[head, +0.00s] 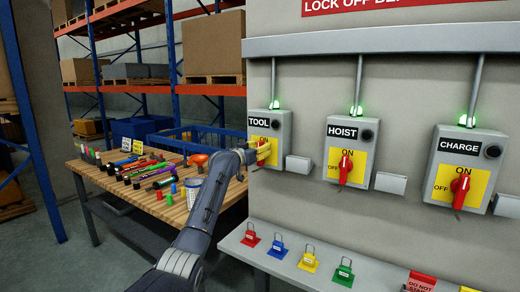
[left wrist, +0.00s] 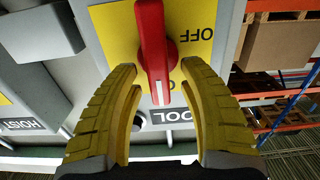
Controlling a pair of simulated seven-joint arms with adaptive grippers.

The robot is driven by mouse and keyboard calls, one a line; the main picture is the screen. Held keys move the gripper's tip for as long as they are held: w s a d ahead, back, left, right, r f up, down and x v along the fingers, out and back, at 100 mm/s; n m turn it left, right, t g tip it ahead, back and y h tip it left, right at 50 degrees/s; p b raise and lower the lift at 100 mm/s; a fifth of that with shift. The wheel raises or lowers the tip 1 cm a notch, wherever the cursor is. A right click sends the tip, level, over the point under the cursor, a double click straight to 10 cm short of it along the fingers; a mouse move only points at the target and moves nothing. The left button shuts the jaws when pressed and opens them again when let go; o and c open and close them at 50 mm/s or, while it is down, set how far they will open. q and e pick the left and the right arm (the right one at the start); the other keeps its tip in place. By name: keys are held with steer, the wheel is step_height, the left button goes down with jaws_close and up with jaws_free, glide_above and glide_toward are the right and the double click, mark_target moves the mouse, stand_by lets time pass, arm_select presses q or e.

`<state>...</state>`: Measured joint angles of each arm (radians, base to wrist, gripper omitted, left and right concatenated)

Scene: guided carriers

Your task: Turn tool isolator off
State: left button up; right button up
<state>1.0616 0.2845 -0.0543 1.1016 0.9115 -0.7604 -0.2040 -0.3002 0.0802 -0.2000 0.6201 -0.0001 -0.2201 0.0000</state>
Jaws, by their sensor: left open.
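The tool isolator (head: 283,133) is the leftmost grey box on the wall, labelled TOOL, with its green lamp lit. Its red rotary handle (left wrist: 152,40) stands upright on a yellow plate (left wrist: 112,22), in line with the partly hidden ON mark; OFF is to one side. My left gripper (head: 262,150) is at the front of this box and hides the handle in the head view. In the left wrist view my left gripper (left wrist: 158,75) is open, its yellow fingers on either side of the handle's end, with visible gaps. My right gripper is not in view.
The hoist isolator (head: 336,127) and charge isolator (head: 447,143) are to the right, lamps green. Coloured padlocks (head: 309,261) sit on the ledge (head: 240,252) below. A wooden workbench (head: 115,184) with several tools is at left.

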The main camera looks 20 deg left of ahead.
arm_select(q)
steer(key=shift+w, duration=0.1)
stand_by(0.3)
jaws_close()
stand_by(0.4)
steer(key=n, duration=0.4)
steer(key=shift+a, duration=0.3)
steer(key=shift+w+a+f+n, duration=0.1)
steer(key=shift+a+f+n, duration=0.15)
steer(key=shift+n, duration=2.1)
steer(key=shift+a+f+n, duration=0.2)
steer(key=shift+f+n, duration=0.2)
steer(key=shift+n, duration=1.9)
steer(key=shift+w+a+f+n, duration=0.1)
steer(key=shift+a+f+n, duration=0.15)
steer(key=shift+n, duration=2.1)
steer(key=shift+f, duration=0.1)
